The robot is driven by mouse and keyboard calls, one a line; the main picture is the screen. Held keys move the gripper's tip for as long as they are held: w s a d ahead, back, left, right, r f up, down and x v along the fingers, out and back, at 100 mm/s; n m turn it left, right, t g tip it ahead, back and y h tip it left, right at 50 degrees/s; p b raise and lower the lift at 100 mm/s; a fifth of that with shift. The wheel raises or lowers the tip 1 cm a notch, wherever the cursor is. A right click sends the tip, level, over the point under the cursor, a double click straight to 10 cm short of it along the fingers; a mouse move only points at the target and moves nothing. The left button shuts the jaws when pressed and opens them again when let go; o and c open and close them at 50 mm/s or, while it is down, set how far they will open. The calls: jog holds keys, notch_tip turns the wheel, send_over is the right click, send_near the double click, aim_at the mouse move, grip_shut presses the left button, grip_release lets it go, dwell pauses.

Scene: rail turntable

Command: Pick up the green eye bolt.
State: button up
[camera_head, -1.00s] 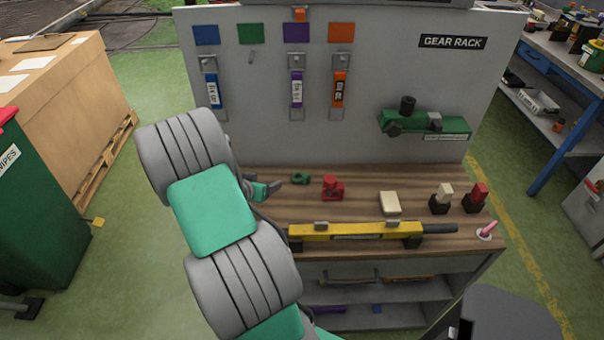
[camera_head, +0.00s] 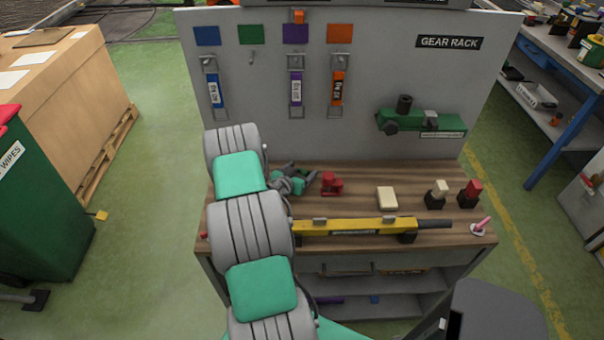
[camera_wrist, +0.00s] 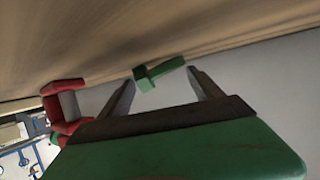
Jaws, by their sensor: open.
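The green eye bolt (camera_wrist: 160,73) lies on the wooden bench top. In the wrist view it sits at the fingertips, in line with the gap between them. My gripper (camera_wrist: 161,80) is open, one finger to each side of the bolt, and nothing is clamped. In the head view my gripper (camera_head: 302,173) is low over the back left of the bench. There the bolt is hard to tell from my green gripper parts.
A red part (camera_head: 332,184) stands close right of my gripper and also shows in the wrist view (camera_wrist: 64,106). A yellow bar tool (camera_head: 350,227) lies along the front. A cream block (camera_head: 387,197) is farther right. The grey back panel (camera_head: 300,135) rises behind.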

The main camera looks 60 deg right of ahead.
jog(key=shift+c, duration=0.3)
jog(key=shift+f, duration=0.1)
jog(key=c, duration=1.1)
jog(key=shift+s+a+f, duration=0.1)
jog(key=shift+a, duration=0.05)
grip_shut()
